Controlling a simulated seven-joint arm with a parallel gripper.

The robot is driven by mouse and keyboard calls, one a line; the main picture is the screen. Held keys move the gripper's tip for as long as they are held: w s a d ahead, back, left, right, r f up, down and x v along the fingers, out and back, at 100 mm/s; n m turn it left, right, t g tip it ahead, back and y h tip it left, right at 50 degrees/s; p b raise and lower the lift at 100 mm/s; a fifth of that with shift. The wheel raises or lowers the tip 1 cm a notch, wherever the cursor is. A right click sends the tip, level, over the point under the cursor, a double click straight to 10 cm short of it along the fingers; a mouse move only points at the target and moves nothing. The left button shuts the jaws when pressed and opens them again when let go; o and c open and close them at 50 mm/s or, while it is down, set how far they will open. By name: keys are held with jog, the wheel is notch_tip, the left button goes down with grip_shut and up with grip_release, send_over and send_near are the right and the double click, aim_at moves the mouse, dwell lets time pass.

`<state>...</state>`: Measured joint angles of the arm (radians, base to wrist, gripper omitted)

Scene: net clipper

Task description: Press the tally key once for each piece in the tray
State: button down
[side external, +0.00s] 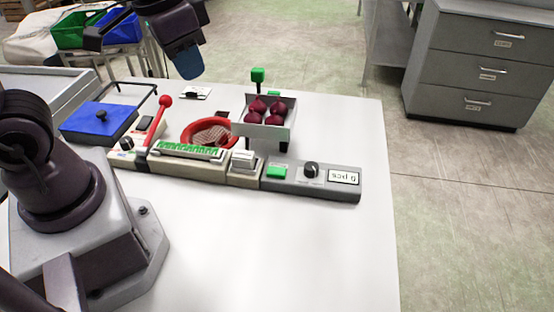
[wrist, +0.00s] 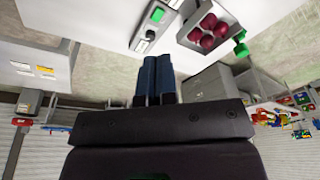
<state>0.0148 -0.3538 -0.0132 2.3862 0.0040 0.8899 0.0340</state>
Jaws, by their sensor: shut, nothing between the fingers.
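The tray (side external: 264,130) is a pale raised box on the right half of the device, holding several dark red round pieces (side external: 256,106). It also shows at the top of the wrist view (wrist: 234,25). I cannot tell which is the tally key. My gripper (side external: 188,70) is shut and empty, high above the back of the table, apart from everything. Its blue fingers show in the wrist view (wrist: 155,78).
The grey box carries a black knob (side external: 311,169) and an upside-down "pcs" label (side external: 343,177). A red-handled lever (side external: 164,103), red netted ring (side external: 208,133) and green-marked strip (side external: 187,149) lie left. A blue lid (side external: 97,120) is farther left. The front of the white table is clear.

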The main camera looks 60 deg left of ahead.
aim_at(277, 169)
jog(key=w+d+f+m+g, duration=0.2)
jog(key=w+f+m, duration=0.6)
jog(key=w+f, duration=0.4)
jog(key=shift+w+d+g, duration=0.2)
jog(key=shift+w+g, duration=0.1)
jog(key=shift+w, duration=0.65)
notch_tip(277, 169, down, 14)
jog(key=shift+r, duration=0.1)
